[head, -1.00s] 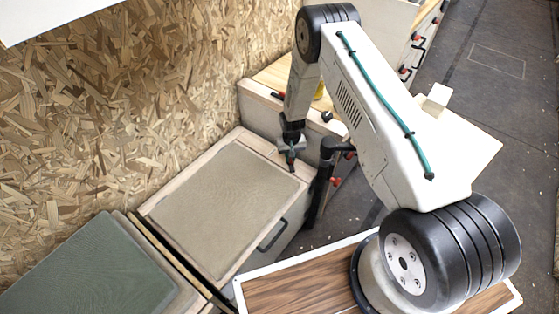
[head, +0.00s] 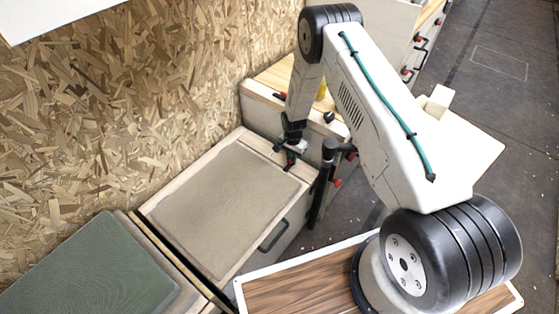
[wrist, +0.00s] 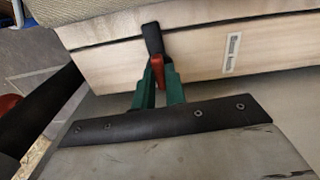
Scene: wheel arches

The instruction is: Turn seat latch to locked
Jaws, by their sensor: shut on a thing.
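The seat latch shows in the wrist view as a black lever (wrist: 152,38) with a red part (wrist: 157,66), on the pale wooden edge of the seat box (wrist: 100,50). My gripper (wrist: 158,82) has green fingers on either side of the red part and is shut on the latch. The black lever points up in the wrist view, toward the cushion. In the head view my gripper (head: 290,158) is at the far right corner of the beige-cushioned box (head: 225,205). The latch is small there and partly hidden by the gripper.
A small pale plate with a slot (wrist: 233,52) is on the wood right of the latch. A black post with red knobs (head: 325,180) stands close right of the gripper. A chipboard wall (head: 120,90) rises behind. A green cushion (head: 95,270) lies at lower left.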

